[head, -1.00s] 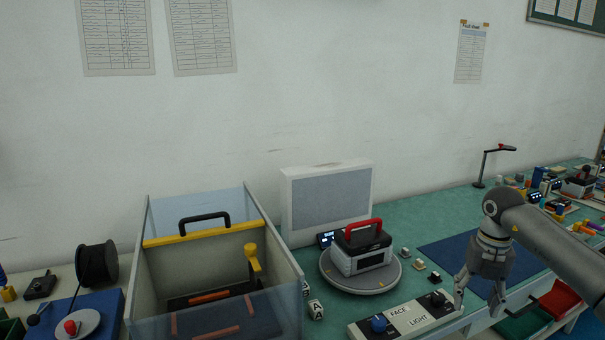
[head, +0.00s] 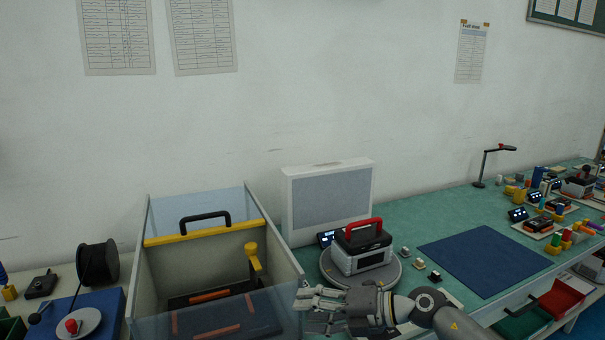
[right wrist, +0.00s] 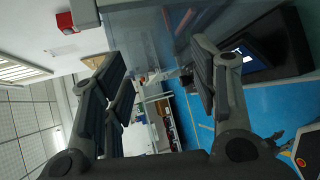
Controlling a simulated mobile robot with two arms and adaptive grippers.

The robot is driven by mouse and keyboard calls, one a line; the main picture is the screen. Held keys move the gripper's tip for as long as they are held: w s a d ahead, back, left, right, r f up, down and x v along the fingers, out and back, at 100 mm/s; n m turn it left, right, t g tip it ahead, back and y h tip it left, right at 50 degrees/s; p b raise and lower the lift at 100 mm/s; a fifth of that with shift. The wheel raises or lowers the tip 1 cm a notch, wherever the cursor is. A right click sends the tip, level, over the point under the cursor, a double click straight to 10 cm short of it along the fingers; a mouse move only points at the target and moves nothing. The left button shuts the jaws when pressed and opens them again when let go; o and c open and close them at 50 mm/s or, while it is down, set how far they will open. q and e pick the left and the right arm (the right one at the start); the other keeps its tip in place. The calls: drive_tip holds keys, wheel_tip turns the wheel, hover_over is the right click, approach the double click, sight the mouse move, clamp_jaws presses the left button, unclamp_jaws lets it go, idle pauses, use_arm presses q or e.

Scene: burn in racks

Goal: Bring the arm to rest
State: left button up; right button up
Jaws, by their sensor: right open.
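My right gripper (head: 308,304) is in the lower middle of the head view, its arm coming in from the lower right. It is open and empty, with its fingers pointing left, in front of the turntable and beside the clear-walled box. In the right wrist view the two dark fingers (right wrist: 160,88) stand well apart with nothing between them. My left gripper is not in view. My right arm hides most of the control panel (head: 455,298) with its FACE and LIGHT labels.
A grey device with a red handle (head: 362,249) stands on the round turntable (head: 390,281). The clear-walled box (head: 290,262) with a yellow bar is at the left. A blue mat (head: 485,260) lies empty at the right. A white screen panel (head: 328,203) stands behind.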

wheel_tip(320, 180, up, 7)
drive_tip(key=m+t, duration=1.2)
drive_tip(key=m, duration=0.1)
drive_tip(key=s+d+f+m+g+h, duration=0.1)
drive_tip(key=s+d+f+m+h, duration=0.3)
drive_tip(key=d+f+m+h, duration=0.35)
drive_tip(key=s+d+f+m+g+h, duration=0.1)
drive_tip(key=s+d+f+m+h, duration=0.45)
drive_tip(key=d+f+m, duration=0.2)
drive_tip(key=s+d+f+m+g, duration=0.2)
drive_tip(key=s+f+g, duration=0.35)
drive_tip(key=s, duration=0.65)
drive_tip(key=s+d+f+m+g, duration=0.2)
drive_tip(key=s+f+g, duration=0.35)
drive_tip(key=s, duration=0.55)
wheel_tip(320, 180, down, 26)
drive_tip(key=s+g, duration=0.1)
drive_tip(key=s, duration=0.1)
drive_tip(key=s+d+f+g, duration=0.1)
drive_tip(key=s+d+f, duration=0.1)
drive_tip(key=s+f, duration=1.5)
drive_tip(key=shift+d+h, duration=0.25)
drive_tip(key=shift+h, duration=0.15)
